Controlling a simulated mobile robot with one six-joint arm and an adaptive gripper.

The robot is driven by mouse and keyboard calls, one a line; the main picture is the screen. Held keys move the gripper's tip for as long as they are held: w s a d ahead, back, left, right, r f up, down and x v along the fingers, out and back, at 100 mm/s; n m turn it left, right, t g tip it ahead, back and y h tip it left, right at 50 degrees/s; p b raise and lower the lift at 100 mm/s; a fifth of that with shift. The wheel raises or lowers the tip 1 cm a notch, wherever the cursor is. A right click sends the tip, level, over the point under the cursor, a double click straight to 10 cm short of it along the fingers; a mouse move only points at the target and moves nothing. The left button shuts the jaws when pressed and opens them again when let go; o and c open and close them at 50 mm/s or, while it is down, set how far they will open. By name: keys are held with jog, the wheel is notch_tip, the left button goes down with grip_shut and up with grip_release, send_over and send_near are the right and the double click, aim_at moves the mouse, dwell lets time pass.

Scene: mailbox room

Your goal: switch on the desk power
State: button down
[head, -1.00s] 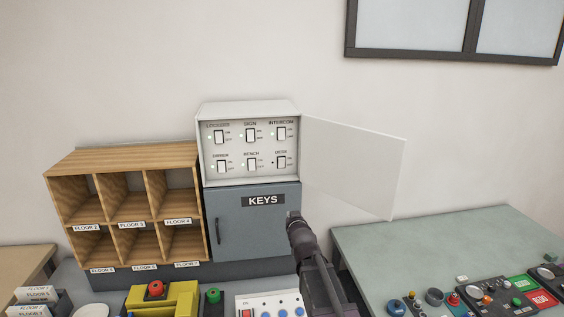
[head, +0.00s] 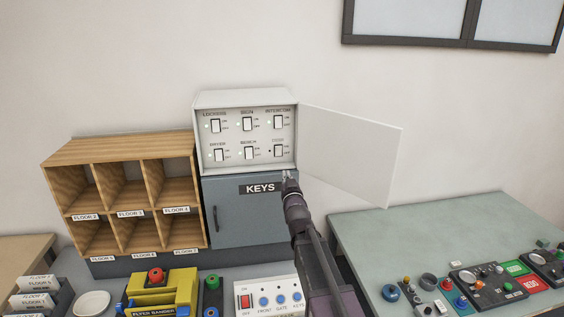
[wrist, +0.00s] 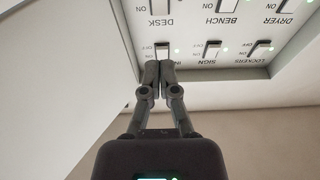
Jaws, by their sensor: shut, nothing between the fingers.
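The desk switch (head: 278,151) is a white rocker at the lower right of the open switch box, marked ON above and OFF below. The small lamp to its left looks dark. In the wrist view the panel is upside down, and the desk switch (wrist: 162,6) is cut by the top edge. My gripper (head: 287,175) is shut and empty, with its tips just below the desk switch in the head view. In the wrist view my gripper (wrist: 158,65) overlaps the lower edge of the intercom switch (wrist: 162,50). I cannot tell its exact distance from the panel.
The box's white door (head: 352,152) stands open to the right. Lamps beside the other switches look green. A grey KEYS cabinet (head: 230,215) is below, and wooden pigeonholes (head: 124,195) are at the left. A green table (head: 430,235) with controls is at the right.

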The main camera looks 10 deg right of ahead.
aim_at(279, 148)
jog(key=p+x, duration=0.3)
jog(key=x, duration=1.1)
jog(key=shift+w+r, duration=0.15)
jog(key=shift+w, duration=0.15)
dwell(0.3)
jog(key=shift+s, duration=0.1)
jog(key=shift+s+r+p, duration=0.15)
jog(key=shift+s+p, duration=0.15)
jog(key=shift+s, duration=0.45)
jog(key=s+r+p, duration=0.2)
jog(key=s, duration=1)
jog(key=shift+r, duration=0.3)
jog(key=shift+f, duration=0.1)
